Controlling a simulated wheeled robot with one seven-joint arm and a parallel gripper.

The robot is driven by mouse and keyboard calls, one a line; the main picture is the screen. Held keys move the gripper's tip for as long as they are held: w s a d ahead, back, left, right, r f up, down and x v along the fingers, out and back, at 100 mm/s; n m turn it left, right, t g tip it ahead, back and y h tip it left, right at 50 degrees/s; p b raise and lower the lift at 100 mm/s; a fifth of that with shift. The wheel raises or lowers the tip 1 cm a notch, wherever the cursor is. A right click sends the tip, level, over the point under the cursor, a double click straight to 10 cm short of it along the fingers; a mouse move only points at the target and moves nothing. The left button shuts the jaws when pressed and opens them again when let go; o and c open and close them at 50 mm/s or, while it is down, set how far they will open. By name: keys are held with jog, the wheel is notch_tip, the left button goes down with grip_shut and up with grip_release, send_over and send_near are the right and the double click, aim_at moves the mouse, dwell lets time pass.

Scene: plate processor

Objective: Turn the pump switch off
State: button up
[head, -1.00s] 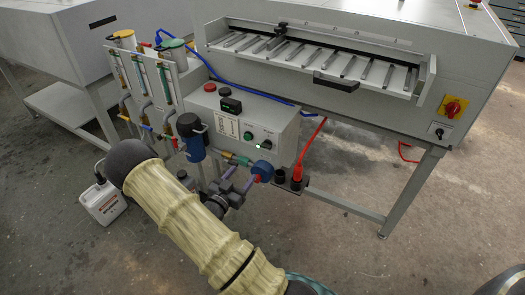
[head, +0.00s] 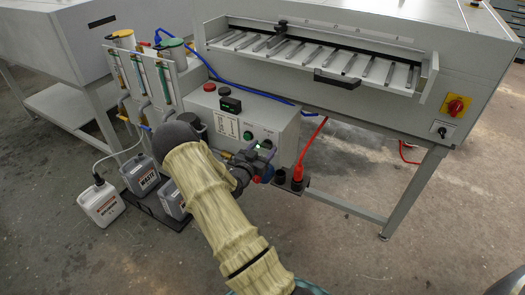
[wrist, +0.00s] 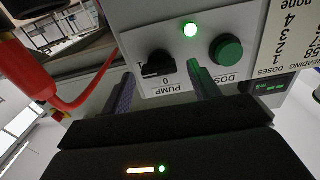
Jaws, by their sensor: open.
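The pump switch is a small black rotary knob (wrist: 158,62) on the light grey control box (head: 268,118). In the wrist view it sits above the PUMP label, with a 1 at its left and a 0 below. Its bar lies roughly level across the picture; I cannot tell surely which mark it points to. My gripper (wrist: 161,72) is open, its two dark fingers reaching toward the panel on either side of the knob. I cannot tell whether they touch it. In the head view my gripper (head: 258,160) is just in front of the box's lower right.
A green button (wrist: 226,50) and a lit green lamp (wrist: 190,29) are close to the knob.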

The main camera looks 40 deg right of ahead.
jog(key=c, duration=1)
jog(key=shift+n, duration=0.4)
jog(key=n+p, duration=0.2)
jog(key=n, duration=0.1)
jog(key=shift+w+a+r, duration=0.1)
jog(key=shift+w, duration=0.05)
jog(key=n+p, duration=0.1)
jog(key=n, duration=0.4)
jog(key=shift+w, duration=0.1)
jog(key=n, duration=0.4)
jog(key=shift+a+f, duration=0.1)
jog(key=shift+f, duration=0.1)
jog(key=n, duration=0.5)
jog(key=shift+w+f, duration=0.1)
